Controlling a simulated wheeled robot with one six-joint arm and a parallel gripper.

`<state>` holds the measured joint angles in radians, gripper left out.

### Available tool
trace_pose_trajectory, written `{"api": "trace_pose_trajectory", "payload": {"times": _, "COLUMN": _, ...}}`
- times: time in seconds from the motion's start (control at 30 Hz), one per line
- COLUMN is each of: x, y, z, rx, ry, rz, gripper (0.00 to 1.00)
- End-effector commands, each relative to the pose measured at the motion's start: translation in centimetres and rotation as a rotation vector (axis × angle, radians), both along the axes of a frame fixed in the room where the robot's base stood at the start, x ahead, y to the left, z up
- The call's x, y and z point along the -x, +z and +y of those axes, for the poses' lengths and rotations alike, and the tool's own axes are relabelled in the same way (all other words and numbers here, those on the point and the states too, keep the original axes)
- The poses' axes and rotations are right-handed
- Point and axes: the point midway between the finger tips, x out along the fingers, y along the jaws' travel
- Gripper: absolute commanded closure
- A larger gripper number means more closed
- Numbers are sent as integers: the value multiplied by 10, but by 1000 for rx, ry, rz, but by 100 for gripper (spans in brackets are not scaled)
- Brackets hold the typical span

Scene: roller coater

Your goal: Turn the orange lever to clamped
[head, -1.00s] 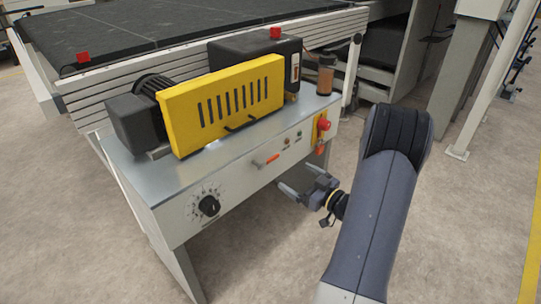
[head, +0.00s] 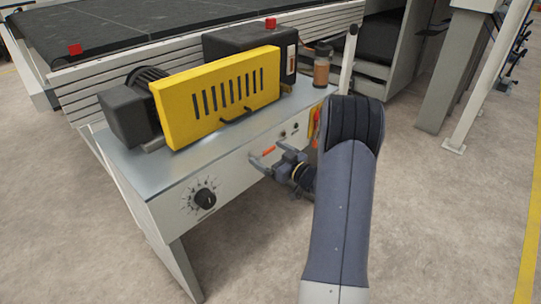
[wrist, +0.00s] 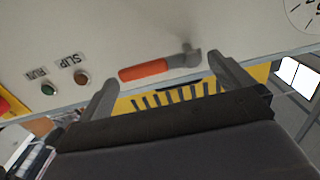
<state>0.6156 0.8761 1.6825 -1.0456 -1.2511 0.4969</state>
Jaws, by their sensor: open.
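The orange lever (head: 268,150) is on the white front panel of the machine. It also shows in the wrist view, with an orange handle (wrist: 144,70) and a grey hub end (wrist: 190,59). It lies nearly level, tilted a little. My gripper (head: 266,156) is in front of the panel at the lever, open and empty. In the wrist view my gripper (wrist: 163,71) has one fingertip beyond each end of the lever. I cannot tell whether they touch the panel. The gripper partly hides the lever in the head view.
A black dial (head: 205,198) is left of the lever. The SLIP button (wrist: 82,77) and green RUN button (wrist: 48,89) are on its other side. A yellow guard (head: 215,100) stands on the machine top. Open floor lies in front.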

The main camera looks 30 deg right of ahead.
Motion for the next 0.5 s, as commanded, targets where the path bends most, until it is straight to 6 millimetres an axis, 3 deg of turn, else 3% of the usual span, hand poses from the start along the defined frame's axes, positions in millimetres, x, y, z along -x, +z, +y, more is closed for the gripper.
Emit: {"api": "trace_pose_trajectory", "payload": {"times": 0.5, "x": 0, "y": 0, "z": 0, "rx": 0, "ry": 0, "rz": 0, "gripper": 38}}
